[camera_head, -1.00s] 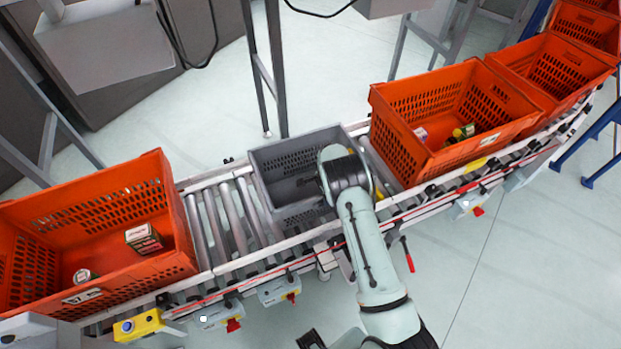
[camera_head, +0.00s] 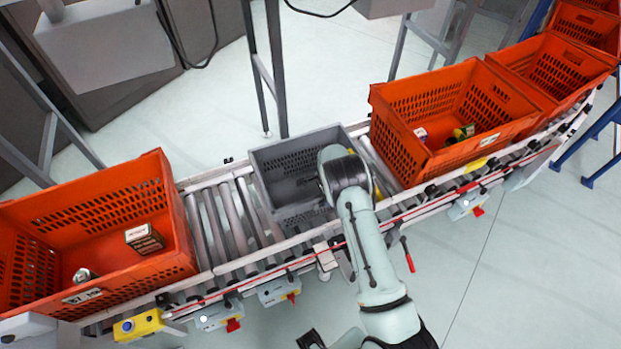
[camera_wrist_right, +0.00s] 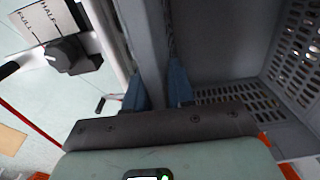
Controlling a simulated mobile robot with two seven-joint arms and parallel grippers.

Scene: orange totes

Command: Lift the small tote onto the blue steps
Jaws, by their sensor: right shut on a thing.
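The small grey tote (camera_head: 300,217) is on the roller conveyor between two orange totes and looks empty inside. My right arm reaches over its near right side in the head view. The right gripper (camera_head: 312,182) is mostly hidden there behind my wrist. In the right wrist view, the blue fingers of my right gripper (camera_wrist_right: 157,85) stand on either side of the grey tote's wall (camera_wrist_right: 152,45) and are shut on it. The tote's perforated inside shows to the right of the fingers. My left gripper is not in view. Blue legs (camera_head: 603,130) show at the right edge; whether they belong to the steps is unclear.
An orange tote (camera_head: 165,225) with a carton (camera_head: 144,238) stands at the left. Another orange tote (camera_head: 400,150) holds small items close to the grey tote's right. More orange totes stand behind it. Bare rollers (camera_head: 222,215) lie left of the grey tote. Open floor lies at lower right.

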